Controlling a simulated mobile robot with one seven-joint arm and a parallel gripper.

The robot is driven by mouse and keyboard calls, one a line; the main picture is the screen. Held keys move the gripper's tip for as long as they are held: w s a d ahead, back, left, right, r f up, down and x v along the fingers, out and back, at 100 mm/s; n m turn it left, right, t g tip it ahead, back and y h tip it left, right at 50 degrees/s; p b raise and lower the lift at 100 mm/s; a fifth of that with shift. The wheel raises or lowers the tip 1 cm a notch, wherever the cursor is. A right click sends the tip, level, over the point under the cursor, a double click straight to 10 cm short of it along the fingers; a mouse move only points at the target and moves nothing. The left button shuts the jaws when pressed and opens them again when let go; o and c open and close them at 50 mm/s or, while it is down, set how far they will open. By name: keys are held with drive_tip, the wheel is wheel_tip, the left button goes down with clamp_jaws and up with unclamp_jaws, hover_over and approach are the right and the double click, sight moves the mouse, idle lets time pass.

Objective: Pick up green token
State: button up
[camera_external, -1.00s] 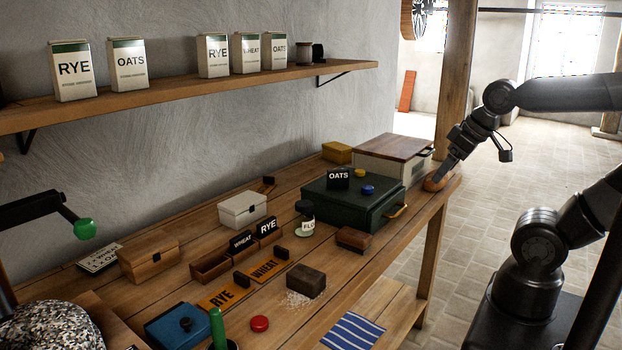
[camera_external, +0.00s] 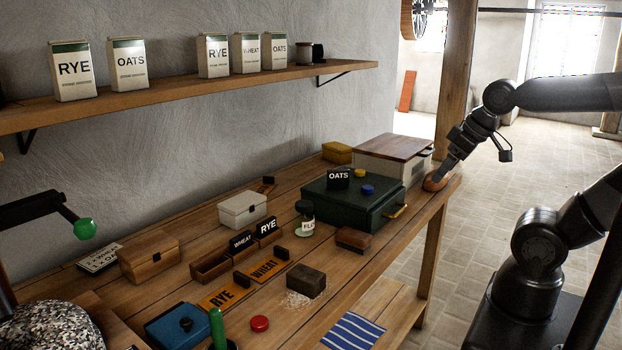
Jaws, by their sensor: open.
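I cannot clearly pick out a loose green token. A pale green rim (camera_external: 303,234) shows at the foot of the small dark-lidded jar (camera_external: 305,218); I cannot tell whether it is a token or part of the jar. Round tokens in other colours are plain: yellow (camera_external: 360,173) and blue (camera_external: 367,190) on the dark green box (camera_external: 335,208), and red (camera_external: 259,323) on the table near the front. My gripper (camera_external: 442,179) points down at the small brown wooden bowl (camera_external: 434,185) at the table's far right end. Its fingertips are small and partly hidden there. The bowl's inside cannot be seen.
The wooden table (camera_external: 372,243) holds several boxes, signs and a dark brown block (camera_external: 306,281). A large white box with a wooden lid (camera_external: 385,168) stands close to my gripper. A green crank knob (camera_external: 85,229) and an upright green handle (camera_external: 217,327) are at the left front.

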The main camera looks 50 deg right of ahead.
drive_tip(key=c, duration=0.5)
drive_tip(key=shift+o, duration=0.2)
drive_tip(key=w+d+r+m+g, duration=0.15)
drive_tip(key=w+d+m, duration=0.35)
drive_tip(key=w, duration=0.8)
drive_tip(key=w+d+r+m, duration=0.2)
drive_tip(key=w+d, duration=0.5)
drive_tip(key=w, duration=0.6)
drive_tip(key=w+d+f+m+g+h, duration=0.1)
drive_tip(key=w+d+f+m, duration=0.1)
drive_tip(key=w+d+f, duration=0.4)
drive_tip(key=w+d+f+m+h, duration=0.1)
drive_tip(key=w+d+m, duration=0.15)
drive_tip(key=w, duration=0.55)
drive_tip(key=w+d+f, duration=0.3)
drive_tip(key=f, duration=0.3)
drive_tip(key=w+d+f+m+h, duration=0.1)
drive_tip(key=w+d+f, duration=0.2)
drive_tip(key=f, duration=0.4)
drive_tip(key=w+d+f+g+h, duration=0.1)
drive_tip(key=w+d+f, duration=0.2)
drive_tip(key=f, duration=0.4)
drive_tip(key=shift+w+d+f+m, duration=0.1)
drive_tip(key=shift+w+m, duration=0.15)
drive_tip(key=shift+w, duration=0.45)
